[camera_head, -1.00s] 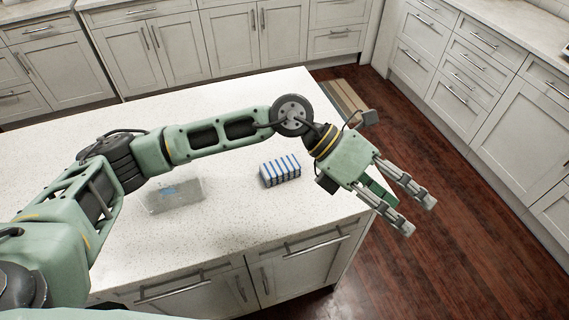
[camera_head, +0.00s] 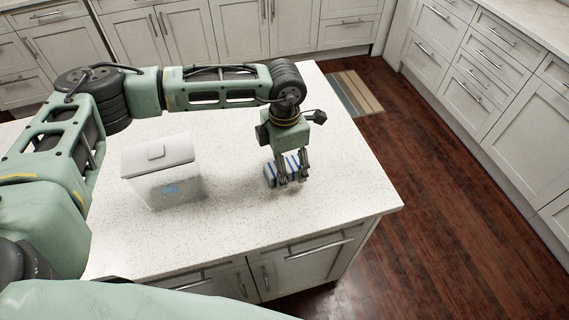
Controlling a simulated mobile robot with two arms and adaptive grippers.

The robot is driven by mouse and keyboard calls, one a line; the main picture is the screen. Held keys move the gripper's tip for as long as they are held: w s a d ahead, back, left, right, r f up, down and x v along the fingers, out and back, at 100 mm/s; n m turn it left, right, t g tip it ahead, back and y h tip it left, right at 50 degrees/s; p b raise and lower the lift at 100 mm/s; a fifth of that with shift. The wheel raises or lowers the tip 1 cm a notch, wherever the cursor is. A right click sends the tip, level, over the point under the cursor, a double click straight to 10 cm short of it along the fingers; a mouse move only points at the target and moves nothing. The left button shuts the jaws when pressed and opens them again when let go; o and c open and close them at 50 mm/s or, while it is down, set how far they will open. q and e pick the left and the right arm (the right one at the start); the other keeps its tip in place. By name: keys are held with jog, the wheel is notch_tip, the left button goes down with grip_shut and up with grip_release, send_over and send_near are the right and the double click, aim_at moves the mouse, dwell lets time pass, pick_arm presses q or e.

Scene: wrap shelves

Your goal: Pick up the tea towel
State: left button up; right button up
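The tea towel (camera_head: 270,174) is a small folded bundle with blue and white stripes on the speckled white island counter. My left gripper (camera_head: 291,183) points down over it, with its fingers in front of and around the striped cloth. The fingers hide part of the towel. I cannot tell whether they are pressed on it or still apart from it. My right gripper is not in view.
A pale box with a lid (camera_head: 160,170) stands on the island counter (camera_head: 240,225) left of the towel. The counter's right corner is clear. A striped mat (camera_head: 354,93) lies on the dark wood floor (camera_head: 430,215). White cabinets line the back and right.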

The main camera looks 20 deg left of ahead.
pick_arm(q)
jog(key=shift+f, duration=0.5)
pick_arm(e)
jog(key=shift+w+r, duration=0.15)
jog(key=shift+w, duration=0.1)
pick_arm(q)
jog(key=c, duration=1.3)
jog(key=shift+o, duration=0.2)
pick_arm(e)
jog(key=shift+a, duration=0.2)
pick_arm(q)
jog(key=shift+r+b, duration=0.35)
jog(key=shift+r, duration=0.2)
notch_tip(320, 180, up, 3)
jog(key=shift+w+f+b, duration=0.1)
jog(key=shift+f+b, duration=0.05)
jog(key=shift+b, duration=0.6)
jog(key=d+r+b, duration=0.2)
jog(key=d+r, duration=0.1)
jog(key=d, duration=0.3)
jog(key=s+d+r+b, duration=0.1)
jog(key=d+r, duration=0.3)
jog(key=d, duration=0.1)
jog(key=shift+s+d+b, duration=0.3)
jog(key=shift+d+b, duration=0.05)
jog(key=shift+b, duration=0.05)
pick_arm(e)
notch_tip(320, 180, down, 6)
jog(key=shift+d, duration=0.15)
